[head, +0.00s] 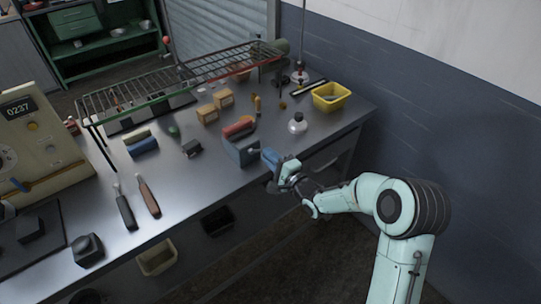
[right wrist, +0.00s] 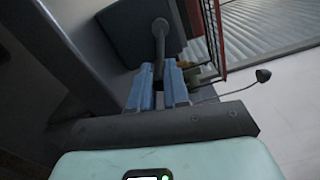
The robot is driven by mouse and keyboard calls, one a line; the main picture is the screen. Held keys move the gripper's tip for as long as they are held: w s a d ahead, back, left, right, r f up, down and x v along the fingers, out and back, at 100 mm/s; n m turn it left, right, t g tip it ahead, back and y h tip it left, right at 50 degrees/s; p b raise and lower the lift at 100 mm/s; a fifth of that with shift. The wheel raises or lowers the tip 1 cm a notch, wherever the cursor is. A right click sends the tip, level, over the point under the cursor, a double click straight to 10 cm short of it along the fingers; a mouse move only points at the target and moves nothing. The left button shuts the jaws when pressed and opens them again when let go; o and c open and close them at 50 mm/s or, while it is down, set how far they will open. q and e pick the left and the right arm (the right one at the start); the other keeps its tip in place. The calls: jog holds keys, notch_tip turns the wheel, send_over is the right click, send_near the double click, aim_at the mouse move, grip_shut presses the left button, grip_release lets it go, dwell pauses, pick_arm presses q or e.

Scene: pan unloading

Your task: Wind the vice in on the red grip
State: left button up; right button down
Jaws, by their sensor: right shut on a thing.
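The blue-grey vice (head: 241,150) stands at the front edge of the metal bench. The red grip (head: 238,126) lies at its top, by the jaws; I cannot tell whether both jaws touch it. My right gripper (head: 270,158) is at the vice's front side, over the bench edge. In the right wrist view its two blue fingers (right wrist: 158,88) are shut around the vice's grey handle (right wrist: 159,48), whose rounded end points to the dark vice body (right wrist: 125,32). The red grip is not clear in that view. My left gripper is not in view.
A wire rack (head: 180,80) spans the back of the bench. A white flask (head: 297,124) and a yellow bin (head: 331,97) stand right of the vice. Two handled tools (head: 148,197) lie at the left. A bench drawer (head: 325,165) is below the right edge.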

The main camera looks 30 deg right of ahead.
jog(key=shift+f, duration=0.15)
dwell(0.3)
jog(key=c, duration=1.1)
grip_release()
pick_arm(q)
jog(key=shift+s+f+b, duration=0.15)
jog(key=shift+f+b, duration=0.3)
pick_arm(e)
jog(key=s+d, duration=0.1)
jog(key=s, duration=1.2)
jog(key=shift+s, duration=0.25)
jog(key=s+a+f+n+g+p, duration=0.2)
jog(key=a+f+n+g, duration=0.15)
jog(key=f, duration=0.75)
jog(key=s+a+f+n+g+p, duration=0.15)
jog(key=a+f+g, duration=0.35)
jog(key=f, duration=0.7)
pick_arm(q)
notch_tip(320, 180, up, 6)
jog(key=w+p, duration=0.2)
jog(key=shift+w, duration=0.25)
pick_arm(e)
jog(key=s+a+f+n+g+y, duration=0.1)
jog(key=s+a+f+n+g, duration=0.4)
jog(key=s, duration=0.4)
jog(key=s+a+f+n+g+y, duration=0.1)
jog(key=s+a+f+n+g, duration=0.4)
jog(key=s+a, duration=0.3)
jog(key=shift+s+a+f, duration=0.3)
jog(key=shift+s, duration=0.9)
